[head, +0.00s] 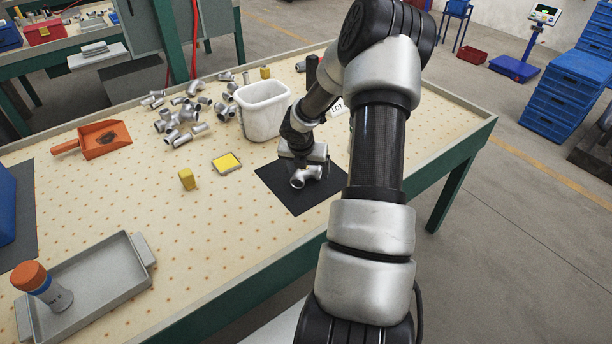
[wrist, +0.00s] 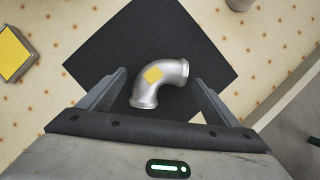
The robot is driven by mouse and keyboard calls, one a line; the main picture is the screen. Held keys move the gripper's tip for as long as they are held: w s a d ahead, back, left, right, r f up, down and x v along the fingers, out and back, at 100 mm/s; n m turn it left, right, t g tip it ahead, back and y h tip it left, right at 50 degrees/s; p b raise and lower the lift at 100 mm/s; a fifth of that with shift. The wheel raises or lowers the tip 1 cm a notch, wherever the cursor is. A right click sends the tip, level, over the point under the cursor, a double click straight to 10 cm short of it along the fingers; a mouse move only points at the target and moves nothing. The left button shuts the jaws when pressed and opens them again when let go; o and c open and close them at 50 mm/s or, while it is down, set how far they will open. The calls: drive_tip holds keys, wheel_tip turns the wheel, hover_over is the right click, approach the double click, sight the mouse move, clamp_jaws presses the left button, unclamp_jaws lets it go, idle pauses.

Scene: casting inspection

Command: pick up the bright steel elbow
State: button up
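The bright steel elbow (head: 301,178) lies on a black mat (head: 283,188) on the table. My gripper (head: 308,165) is above the mat, right over the elbow. In the wrist view, my gripper (wrist: 161,80) is open, with one finger on each side of the elbow and visible gaps between. The fingers do not appear to touch it. My arm hides part of the mat in the head view.
A white bin (head: 262,112) stands behind the mat, with a heap of several fittings (head: 178,122) to its left. A yellow pad (head: 227,163) and a yellow block (head: 187,179) lie left of the mat. A grey tray (head: 100,285) and an orange scoop (head: 104,140) are farther left.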

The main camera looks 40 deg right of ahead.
drive_tip(key=c, duration=1.4)
